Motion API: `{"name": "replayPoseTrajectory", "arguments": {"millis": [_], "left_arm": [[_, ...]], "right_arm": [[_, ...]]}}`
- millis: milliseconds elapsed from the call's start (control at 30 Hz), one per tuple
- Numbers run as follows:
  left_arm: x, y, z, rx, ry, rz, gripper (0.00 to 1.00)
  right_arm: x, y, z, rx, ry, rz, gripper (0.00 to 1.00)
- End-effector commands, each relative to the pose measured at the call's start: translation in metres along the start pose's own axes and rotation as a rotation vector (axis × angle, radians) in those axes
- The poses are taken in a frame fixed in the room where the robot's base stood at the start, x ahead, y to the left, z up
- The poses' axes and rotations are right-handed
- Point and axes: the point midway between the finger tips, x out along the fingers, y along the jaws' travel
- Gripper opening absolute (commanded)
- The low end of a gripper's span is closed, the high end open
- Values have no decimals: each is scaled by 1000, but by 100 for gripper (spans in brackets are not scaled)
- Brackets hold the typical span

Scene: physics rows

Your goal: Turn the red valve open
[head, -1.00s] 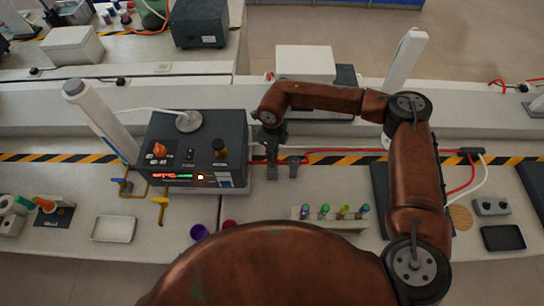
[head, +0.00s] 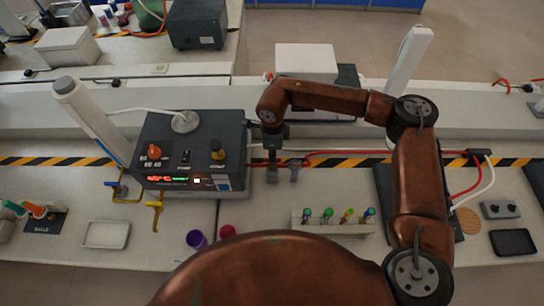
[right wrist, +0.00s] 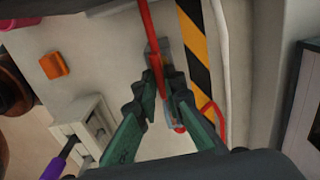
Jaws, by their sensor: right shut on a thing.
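In the right wrist view, a narrow red bar (right wrist: 152,40), which looks like the red valve's handle, runs from the top edge down between the fingertips. A grey fitting (right wrist: 165,48) lies behind it, and a small red piece (right wrist: 180,128) shows lower down. My right gripper (right wrist: 166,88) is shut on the red bar, one green finger on each side. In the head view, my right gripper (head: 271,176) points down at the bench beside the dark instrument box, largely hiding the valve. My left gripper is out of view.
The dark instrument box (head: 190,152) stands just left of my right gripper. A blue lever (head: 117,187) and a yellow lever (head: 156,208) are farther left. A red hose (head: 345,151) runs right.

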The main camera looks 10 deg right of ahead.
Motion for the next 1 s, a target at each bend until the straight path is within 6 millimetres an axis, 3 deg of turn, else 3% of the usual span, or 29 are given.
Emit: {"name": "replayPoseTrajectory", "arguments": {"millis": [333,367,600,867,1000], "left_arm": [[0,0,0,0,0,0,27],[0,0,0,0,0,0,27],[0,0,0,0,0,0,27],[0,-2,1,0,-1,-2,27],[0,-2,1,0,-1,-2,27]], "right_arm": [[-1,-1,1,-4,-2,-4,0],[-1,-1,1,-4,-2,-4,11],[-1,0,0,-2,-1,-2,27],[-1,0,0,-2,-1,-1,27],[-10,-1,0,-2,-2,-3,27]]}}
